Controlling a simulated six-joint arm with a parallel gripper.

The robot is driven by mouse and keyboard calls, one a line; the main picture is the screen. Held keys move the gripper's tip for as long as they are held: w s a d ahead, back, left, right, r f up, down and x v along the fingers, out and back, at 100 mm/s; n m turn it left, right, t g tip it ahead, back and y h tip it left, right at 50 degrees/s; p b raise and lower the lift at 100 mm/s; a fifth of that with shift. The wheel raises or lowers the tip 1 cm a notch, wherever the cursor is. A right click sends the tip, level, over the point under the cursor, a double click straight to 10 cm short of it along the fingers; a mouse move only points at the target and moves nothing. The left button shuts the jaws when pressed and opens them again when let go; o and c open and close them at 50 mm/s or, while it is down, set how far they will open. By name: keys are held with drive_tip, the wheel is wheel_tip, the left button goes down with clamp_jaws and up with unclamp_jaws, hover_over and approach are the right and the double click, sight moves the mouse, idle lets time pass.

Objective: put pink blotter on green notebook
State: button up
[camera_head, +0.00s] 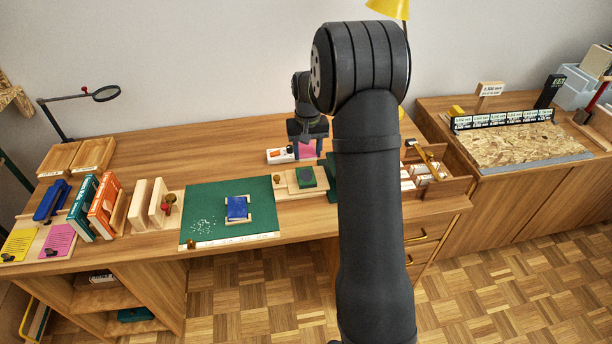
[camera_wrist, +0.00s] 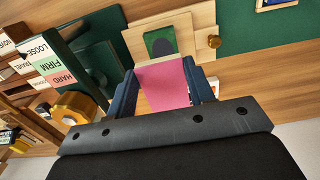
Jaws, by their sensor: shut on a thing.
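My gripper (camera_head: 308,140) is shut on the pink blotter (camera_head: 307,150), at the back of the desk. In the wrist view the pink blotter (camera_wrist: 166,86) fills the gap between the two dark fingers of my gripper (camera_wrist: 164,80). A small green notebook (camera_head: 307,173) with a dark patch lies on a pale wooden board, just in front of the gripper in the head view. In the wrist view the green notebook (camera_wrist: 159,36) shows just beyond the blotter's far edge. From these views I cannot tell the blotter's height above the desk.
A white and orange box (camera_head: 280,156) stands left of the gripper. A green mat (camera_head: 205,205) holds a blue block (camera_head: 237,207). A dark green upright piece (camera_head: 332,175) is partly hidden by my arm.

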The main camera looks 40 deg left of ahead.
sight(307, 181)
wheel_tip(307, 181, down, 10)
drive_tip(key=shift+w+r, duration=0.1)
drive_tip(key=shift+w, duration=0.05)
idle(0.3)
drive_tip(key=o, duration=0.9)
drive_tip(key=shift+o, duration=0.2)
wheel_tip(307, 181, up, 12)
wheel_tip(307, 181, down, 12)
drive_tip(key=shift+a, duration=0.1)
drive_tip(key=shift+r, duration=1.7)
